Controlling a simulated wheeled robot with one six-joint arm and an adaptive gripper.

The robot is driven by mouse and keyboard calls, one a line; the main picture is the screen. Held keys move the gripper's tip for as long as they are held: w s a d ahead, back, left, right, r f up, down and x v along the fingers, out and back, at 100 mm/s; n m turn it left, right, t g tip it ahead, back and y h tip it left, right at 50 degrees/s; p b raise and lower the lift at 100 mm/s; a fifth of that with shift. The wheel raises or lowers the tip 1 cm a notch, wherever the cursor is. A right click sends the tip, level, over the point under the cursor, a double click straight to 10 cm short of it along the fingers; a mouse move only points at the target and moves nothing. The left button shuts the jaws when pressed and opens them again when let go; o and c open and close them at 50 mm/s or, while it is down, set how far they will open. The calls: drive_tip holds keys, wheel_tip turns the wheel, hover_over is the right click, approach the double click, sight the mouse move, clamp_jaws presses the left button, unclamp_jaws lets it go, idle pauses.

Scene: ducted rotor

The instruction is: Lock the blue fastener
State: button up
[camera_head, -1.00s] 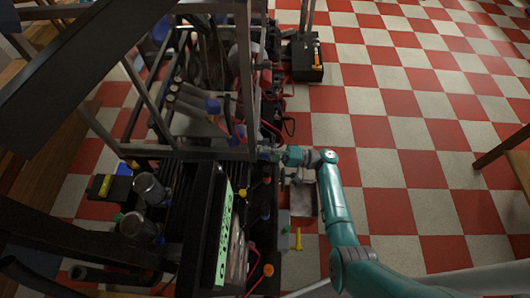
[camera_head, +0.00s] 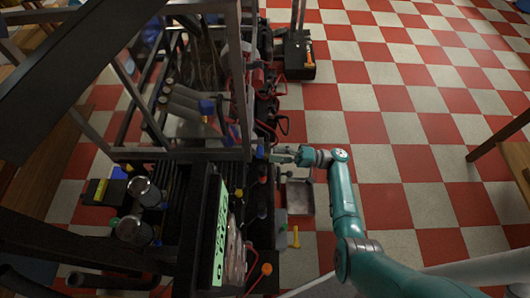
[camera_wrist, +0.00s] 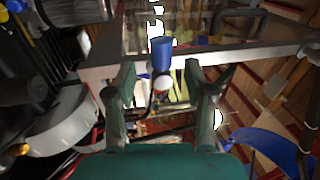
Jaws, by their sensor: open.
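The blue fastener is a small blue cylinder (camera_wrist: 162,52) with a pale round end, in the middle of the wrist view, at the grey frame bar (camera_wrist: 240,55). In the head view a small blue spot (camera_head: 260,149) at the frame's lower right corner appears to be the same fastener. My gripper (camera_wrist: 162,76) is open, with one finger on each side of the fastener's pale end in the picture. I cannot tell whether either finger touches it. In the head view my gripper (camera_head: 282,155) points left at that corner.
The metal frame (camera_head: 180,154) stands over dark machinery and grey tubes (camera_head: 185,105). A green panel (camera_head: 221,230) lies below the corner. A grey tray (camera_head: 299,196) and yellow piece (camera_head: 295,238) are near my arm. A dark box (camera_head: 299,58) stands beyond.

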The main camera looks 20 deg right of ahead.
drive_tip(key=v, duration=0.5)
drive_tip(key=shift+s+d, duration=0.15)
drive_tip(key=shift+d, duration=0.2)
